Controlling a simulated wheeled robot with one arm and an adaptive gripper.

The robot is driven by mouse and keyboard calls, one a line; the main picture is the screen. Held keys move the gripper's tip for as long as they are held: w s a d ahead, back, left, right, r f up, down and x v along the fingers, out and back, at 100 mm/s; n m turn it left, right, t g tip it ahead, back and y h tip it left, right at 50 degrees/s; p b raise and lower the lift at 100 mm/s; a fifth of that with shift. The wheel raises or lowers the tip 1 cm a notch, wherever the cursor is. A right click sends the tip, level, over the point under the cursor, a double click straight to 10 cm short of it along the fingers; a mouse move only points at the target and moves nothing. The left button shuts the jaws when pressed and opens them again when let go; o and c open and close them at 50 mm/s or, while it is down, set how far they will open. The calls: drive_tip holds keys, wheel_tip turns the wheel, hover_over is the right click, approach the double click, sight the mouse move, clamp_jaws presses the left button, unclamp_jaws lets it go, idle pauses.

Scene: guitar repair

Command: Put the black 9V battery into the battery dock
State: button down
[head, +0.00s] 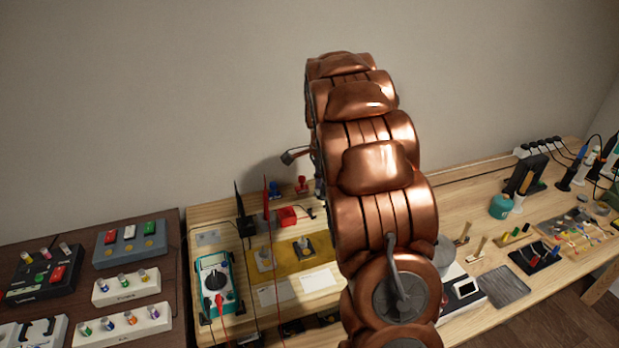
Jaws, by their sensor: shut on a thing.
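My copper-coloured arm fills the middle of the head view and hides part of the workbench. My gripper's fingertips are hidden behind the arm. A small dark part sticks out at the arm's left side, and I cannot tell whether it belongs to the gripper. I cannot make out the black 9V battery. I cannot identify the battery dock for certain.
A teal multimeter (217,283) stands on the wooden bench (215,212), left of the arm. A red box (287,217) is behind it. White racks (115,298) hold small coloured cylinders at the left. A teal round container (501,206) and cabled tools crowd the right side.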

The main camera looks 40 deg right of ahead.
sight(319, 213)
drive_tip(key=shift+w+f, duration=0.1)
drive_tip(key=shift+w, duration=0.2)
drive_tip(key=shift+a+f+b, duration=0.1)
drive_tip(key=shift+f+b, duration=0.4)
drive_tip(key=shift+f, duration=1.5)
drive_tip(key=shift+a, duration=0.15)
drive_tip(key=shift+f+b, duration=0.45)
drive_tip(key=shift+f, duration=0.6)
drive_tip(key=shift+c, duration=2.2)
unclamp_jaws()
drive_tip(key=shift+r, duration=0.1)
